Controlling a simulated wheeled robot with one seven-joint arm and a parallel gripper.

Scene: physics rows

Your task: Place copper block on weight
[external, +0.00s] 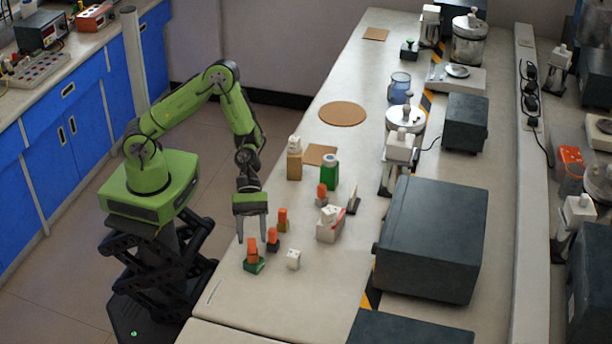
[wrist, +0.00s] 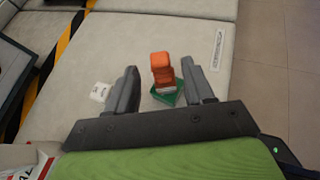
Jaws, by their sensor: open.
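Several orange-copper blocks stand on small bases, and I cannot tell which one the task means. The nearest orange block (external: 252,245) stands upright on a green base (external: 254,266). In the wrist view this orange block (wrist: 161,66) shows between my finger tips, above a pale layer and the green base (wrist: 165,97). Other orange blocks stand on a dark base (external: 272,237) and a yellowish base (external: 282,216). A small white block (external: 293,259) with dark marks, possibly the weight, sits to the right. My gripper (external: 253,239) is open, pointing down and empty.
A white box with red (external: 330,224), a green block (external: 329,175) and a tan block (external: 294,165) stand farther back. A large dark box (external: 430,238) bounds the right. The table's front end is clear.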

